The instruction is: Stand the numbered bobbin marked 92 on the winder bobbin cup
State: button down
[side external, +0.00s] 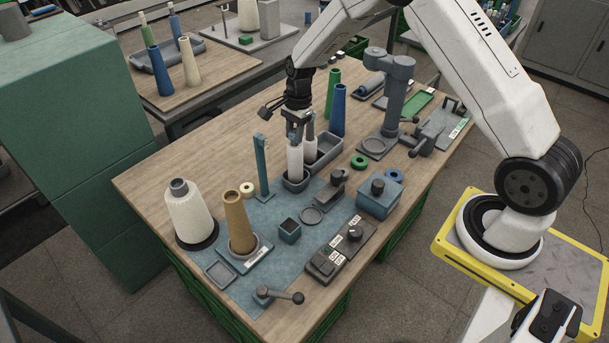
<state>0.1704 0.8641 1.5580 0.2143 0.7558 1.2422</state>
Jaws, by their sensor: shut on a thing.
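My gripper (300,134) points down over the back middle of the bench and is shut on a white bobbin (295,164). The bobbin is upright. Its lower end is at the near part of a grey divided tray (328,154); I cannot tell whether it rests in the tray or hangs just above it. No number is readable on it. A small square blue-grey cup (289,230) and a flat round grey dish (311,215) stand empty on the blue plate; I cannot tell which is the winder bobbin cup.
A white yarn cone (190,214) and a tan cone (239,222) stand at the left front. A thin blue post (262,165) rises left of my gripper. Green (333,93) and blue (338,110) cones stand behind. A control box (341,250) and a crank (280,296) are in front.

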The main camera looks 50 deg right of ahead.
dwell(0.3)
jog(key=shift+c, duration=1.9)
grip_release()
notch_tip(320, 180, up, 8)
jog(key=d, duration=0.1)
jog(key=shift+f, duration=0.15)
jog(key=shift+s, duration=0.1)
jog(key=s+a+r+n+t, duration=0.1)
jog(key=s+a+n, duration=0.2)
jog(key=s+n, duration=0.6)
jog(key=s+a+r+n+t+h, duration=0.1)
jog(key=s+a+n, duration=0.3)
jog(key=s+n, duration=0.5)
jog(key=s, duration=0.3)
jog(key=shift+s+r+t+h, duration=0.3)
jog(key=shift+s, duration=0.05)
